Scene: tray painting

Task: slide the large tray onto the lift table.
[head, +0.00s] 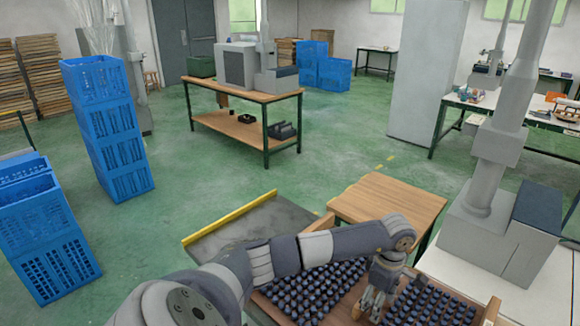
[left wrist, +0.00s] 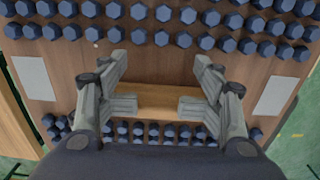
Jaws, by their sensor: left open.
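The large tray (head: 340,308) is wooden and filled with rows of dark blue, faceted pieces. It lies at the bottom of the head view, partly hidden by my left arm. My left gripper (head: 372,302) points down over the tray's middle strip. In the left wrist view the gripper (left wrist: 160,88) is open, its fingers on either side of a light wooden bar (left wrist: 158,101); I cannot tell whether they touch it. A dark grey platform with a yellow edge (head: 228,218), seemingly the lift table, lies beyond the tray. My right gripper is out of view.
A small wooden table (head: 390,198) stands beyond the tray. A grey machine (head: 495,235) on a white bench is at right. Stacked blue crates (head: 108,130) stand at left. A workbench (head: 240,92) stands farther back. Green floor between is clear.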

